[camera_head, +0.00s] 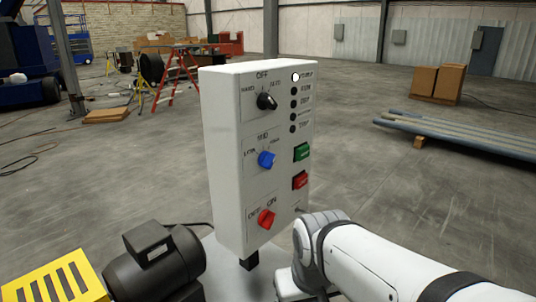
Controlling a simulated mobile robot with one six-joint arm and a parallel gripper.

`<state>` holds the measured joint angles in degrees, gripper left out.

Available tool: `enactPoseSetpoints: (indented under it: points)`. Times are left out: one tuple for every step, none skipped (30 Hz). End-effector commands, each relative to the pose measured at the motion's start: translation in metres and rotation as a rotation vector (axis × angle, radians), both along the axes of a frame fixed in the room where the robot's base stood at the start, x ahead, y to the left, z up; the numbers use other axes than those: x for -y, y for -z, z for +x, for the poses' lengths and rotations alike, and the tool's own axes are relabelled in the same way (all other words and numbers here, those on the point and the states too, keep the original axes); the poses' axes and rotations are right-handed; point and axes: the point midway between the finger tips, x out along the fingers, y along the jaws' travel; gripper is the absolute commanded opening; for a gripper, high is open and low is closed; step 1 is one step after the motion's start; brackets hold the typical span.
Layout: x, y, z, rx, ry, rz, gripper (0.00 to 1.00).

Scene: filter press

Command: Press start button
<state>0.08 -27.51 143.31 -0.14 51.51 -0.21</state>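A white control box (225,150) stands on a short dark post in the middle of the view, its face turned to the right. A green button (302,152) sits on the right side of that face. A red button (300,180) is right below it. The lettering on both is too small to read. My arm reaches in from the lower right, and its wrist is in front of the box's lower right corner, below the red button. A small dark tip shows beside the wrist. My gripper's fingers cannot be made out clearly. Nothing is seen touching either button.
The face also has a black knob (267,101), a blue knob (266,159), a red knob (266,219) and a column of indicator lamps, the top one white. A dark motor (150,265) and a yellow slotted guard (50,283) are at lower left.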

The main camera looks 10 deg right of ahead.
Motion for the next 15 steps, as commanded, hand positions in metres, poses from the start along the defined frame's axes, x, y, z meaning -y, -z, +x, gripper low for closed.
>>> enactPoseSetpoints:
  points:
    - [0.0,0.0,0.0,0.0,0.0,0.0,0.2]
    - [0.0,0.0,0.0,0.0,0.0,0.0,0.18]
    - [0.0,0.0,0.0,0.0,0.0,0.0,0.14]
    - [0.0,0.0,0.0,0.0,0.0,0.0,0.12]
    - [0.0,0.0,0.0,0.0,0.0,0.0,0.1]
    - [0.0,0.0,0.0,0.0,0.0,0.0,0.06]
    - [0.0,0.0,0.0,0.0,0.0,0.0,0.04]
    - [0.0,0.0,0.0,0.0,0.0,0.0,0.01]
    - [0.0,0.0,0.0,0.0,0.0,0.0,0.0]
    - [0.0,0.0,0.0,0.0,0.0,0.0,0.0]
    - [0.0,0.0,0.0,0.0,0.0,0.0,0.0]
    - [0.0,0.0,0.0,0.0,0.0,0.0,0.0]
    - [0.0,0.0,0.0,0.0,0.0,0.0,0.0]
    - [0.0,0.0,0.0,0.0,0.0,0.0,0.0]
    - [0.0,0.0,0.0,0.0,0.0,0.0,0.0]
